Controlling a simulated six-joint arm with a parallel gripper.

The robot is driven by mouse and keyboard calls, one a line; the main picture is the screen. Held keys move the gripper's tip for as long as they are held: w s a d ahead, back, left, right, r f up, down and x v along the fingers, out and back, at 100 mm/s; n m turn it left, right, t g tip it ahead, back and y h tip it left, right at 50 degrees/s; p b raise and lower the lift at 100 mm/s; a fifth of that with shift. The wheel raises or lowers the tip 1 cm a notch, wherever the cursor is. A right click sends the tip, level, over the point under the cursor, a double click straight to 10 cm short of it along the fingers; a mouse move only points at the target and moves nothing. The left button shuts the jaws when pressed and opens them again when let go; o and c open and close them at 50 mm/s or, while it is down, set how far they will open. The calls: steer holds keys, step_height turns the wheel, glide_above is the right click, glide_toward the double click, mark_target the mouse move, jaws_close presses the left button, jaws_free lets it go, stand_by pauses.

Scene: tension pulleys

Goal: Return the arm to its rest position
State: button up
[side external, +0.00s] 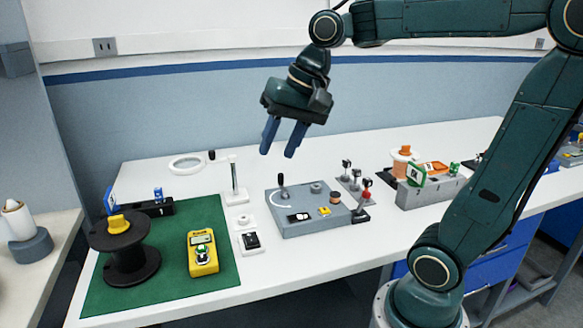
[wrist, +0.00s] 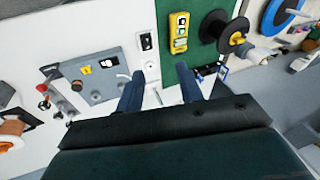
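My gripper (side external: 283,138) hangs in the air above the white bench, over the area between the green mat and the grey pulley box. Its two blue fingers point down and are spread apart, with nothing between them. In the wrist view my gripper (wrist: 160,84) also shows its fingers apart and empty. No object touches it.
On the white bench (side external: 320,252) are a grey box (side external: 300,222) with a lever, a white post stand (side external: 234,185), and a green mat (side external: 160,292) with a black spool (side external: 127,262) and a yellow meter (side external: 202,252). A grey block (side external: 430,190) stands at right.

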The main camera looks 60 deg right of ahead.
steer(key=s+a+f+n+t+h, duration=0.1)
steer(key=s+f+n, duration=0.4)
steer(key=s, duration=0.7)
steer(key=shift+a+f+n+h, duration=0.2)
steer(key=shift+n+h, duration=0.1)
steer(key=shift+n, duration=1)
steer(key=shift+w, duration=0.1)
